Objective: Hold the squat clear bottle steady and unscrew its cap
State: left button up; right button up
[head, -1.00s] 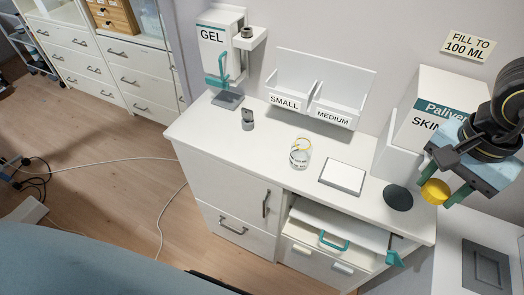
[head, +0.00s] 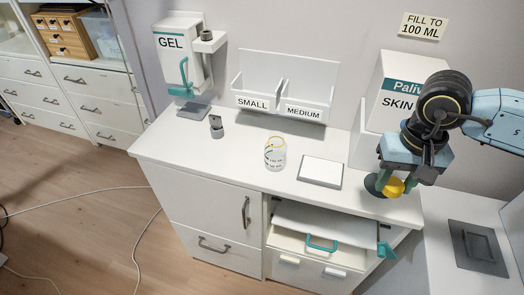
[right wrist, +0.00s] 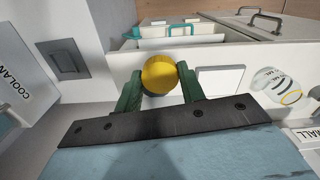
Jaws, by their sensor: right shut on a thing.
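The squat clear bottle (head: 275,157) stands upright and uncapped on the white counter, with a yellow ring at its open top and dark print on its side. It also shows at the right of the right wrist view (right wrist: 267,80). My right gripper (head: 396,183) is shut on the yellow cap (head: 393,188), well to the right of the bottle. The right wrist view shows the cap (right wrist: 160,75) between both green fingertips. A dark round disc (head: 372,184) lies on the counter, partly hidden by the gripper. My left gripper is not in view.
A white flat pad (head: 321,171) lies between bottle and disc. A small grey holder (head: 216,127) stands left of the bottle. Behind are the glove bins (head: 283,88), a gel dispenser (head: 180,55) and a skin-product box (head: 396,90). A drawer (head: 305,245) is open at the front.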

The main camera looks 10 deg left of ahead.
aim_at(276, 147)
jog(key=z, duration=0.85)
jog(key=k, duration=0.4)
jog(key=u, duration=1.2)
jog(key=i, duration=1)
jog(key=z, duration=0.05)
